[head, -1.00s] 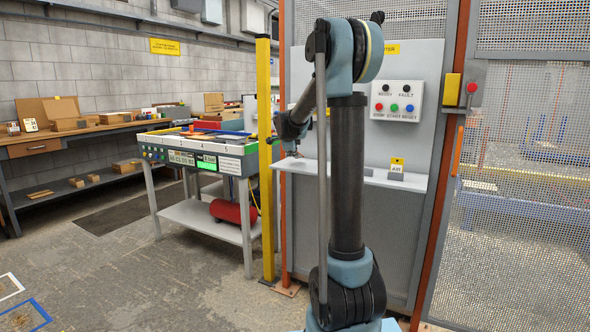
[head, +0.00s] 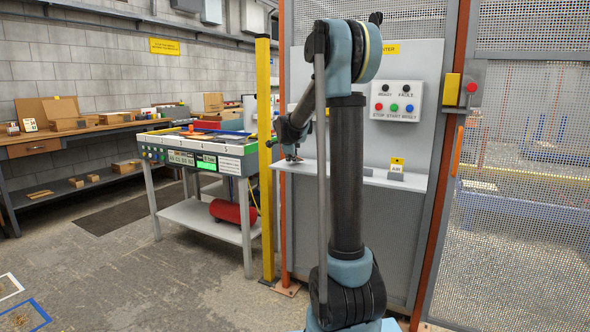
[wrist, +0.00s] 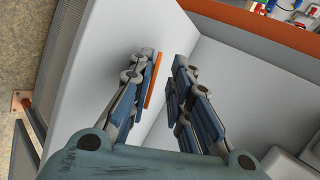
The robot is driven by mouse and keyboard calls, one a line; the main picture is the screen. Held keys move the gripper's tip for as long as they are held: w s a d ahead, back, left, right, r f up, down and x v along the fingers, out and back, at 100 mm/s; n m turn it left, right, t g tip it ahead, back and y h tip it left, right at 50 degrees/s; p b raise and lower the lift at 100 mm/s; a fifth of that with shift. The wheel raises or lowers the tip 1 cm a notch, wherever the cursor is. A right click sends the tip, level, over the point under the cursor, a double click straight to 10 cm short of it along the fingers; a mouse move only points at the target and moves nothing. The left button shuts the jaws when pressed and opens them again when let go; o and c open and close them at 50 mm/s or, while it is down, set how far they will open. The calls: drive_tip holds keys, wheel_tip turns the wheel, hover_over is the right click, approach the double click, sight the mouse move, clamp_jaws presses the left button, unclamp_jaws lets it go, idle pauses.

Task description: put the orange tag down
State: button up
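The orange tag (wrist: 153,80) shows nearly edge-on in the wrist view, as a thin orange strip along the inner side of the left finger. My gripper (wrist: 165,85) is open, with a clear gap between the tag and the right finger. I cannot tell whether the tag touches the left finger or rests on the surface below. In the head view my gripper (head: 293,157) points down just above the left part of the pale shelf (head: 345,176). The tag cannot be made out there.
An AIR block (head: 396,170) stands on the shelf to the right. A button box (head: 397,101) is on the panel above. A yellow post (head: 265,150) stands close to the left of the shelf. A bench with a green display (head: 205,150) is farther left.

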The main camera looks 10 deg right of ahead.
drive_tip(key=v, duration=0.8)
drive_tip(key=shift+r, duration=0.1)
idle(0.3)
wheel_tip(320, 180, up, 8)
drive_tip(key=s, duration=0.2)
drive_tip(key=s+d+f+n+g+y, duration=0.1)
drive_tip(key=s+f+n, duration=0.6)
drive_tip(key=s, duration=0.9)
drive_tip(key=s+d+f+n+g, duration=0.1)
drive_tip(key=s+f+n+g, duration=0.3)
drive_tip(key=s+f, duration=1)
drive_tip(key=s+d+f+n+g+y, duration=0.1)
drive_tip(key=s+d+f+n+g, duration=0.1)
drive_tip(key=s+f+n, duration=0.8)
drive_tip(key=s+f, duration=0.1)
drive_tip(key=s, duration=0.7)
drive_tip(key=shift+y, duration=0.3)
